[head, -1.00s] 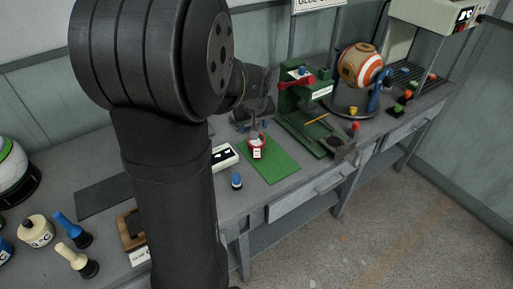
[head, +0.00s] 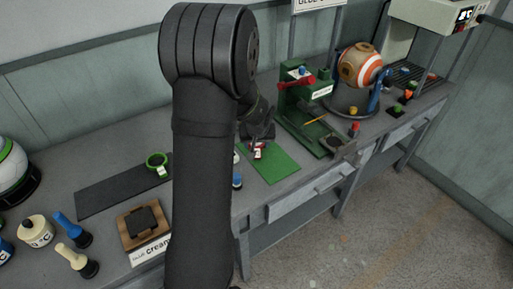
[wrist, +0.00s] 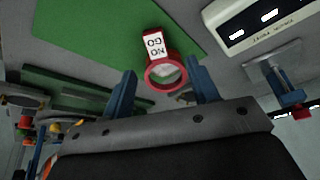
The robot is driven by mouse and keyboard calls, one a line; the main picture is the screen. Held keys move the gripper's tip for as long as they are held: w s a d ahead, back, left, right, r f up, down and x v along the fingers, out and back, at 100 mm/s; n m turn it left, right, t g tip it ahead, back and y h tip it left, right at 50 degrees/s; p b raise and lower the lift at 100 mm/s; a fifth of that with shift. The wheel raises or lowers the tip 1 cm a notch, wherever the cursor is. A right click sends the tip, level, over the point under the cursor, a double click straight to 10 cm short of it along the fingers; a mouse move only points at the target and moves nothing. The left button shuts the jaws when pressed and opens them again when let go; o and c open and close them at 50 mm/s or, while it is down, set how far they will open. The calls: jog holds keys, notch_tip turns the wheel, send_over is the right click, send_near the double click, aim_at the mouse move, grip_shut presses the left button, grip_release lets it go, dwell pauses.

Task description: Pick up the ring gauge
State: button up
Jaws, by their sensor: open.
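A red ring gauge (wrist: 165,72) with a white tag reading "NO GO" is by the edge of the green mat (wrist: 100,30) in the wrist view. My gripper (wrist: 162,80) is open, with one blue finger on each side of the red ring and gaps between. In the head view the red ring (head: 259,149) is just below my gripper (head: 257,138), partly hidden by it. A green ring gauge (head: 157,160) with a white tag is on the dark mat (head: 110,193) to the left.
A green press (head: 310,115) stands right of the green mat, with an orange-and-white ball (head: 359,65) beyond it. A white display box (wrist: 265,18) is close by the ring.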

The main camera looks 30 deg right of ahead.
aim_at(257, 147)
jog(key=shift+w+d+x, duration=0.15)
jog(key=shift+x, duration=1.3)
jog(key=shift+w+d+x, duration=0.1)
jog(key=shift+d+x, duration=0.05)
jog(key=shift+x, duration=1.3)
jog(key=shift+r, duration=0.15)
grip_shut()
jog(key=shift+r, duration=0.1)
jog(key=shift+r, duration=0.6)
notch_tip(257, 147, up, 3)
jog(key=shift+f, duration=0.15)
jog(key=s+d+r, duration=0.3)
jog(key=s+r, duration=0.4)
jog(key=s, duration=0.4)
jog(key=shift+d, duration=0.2)
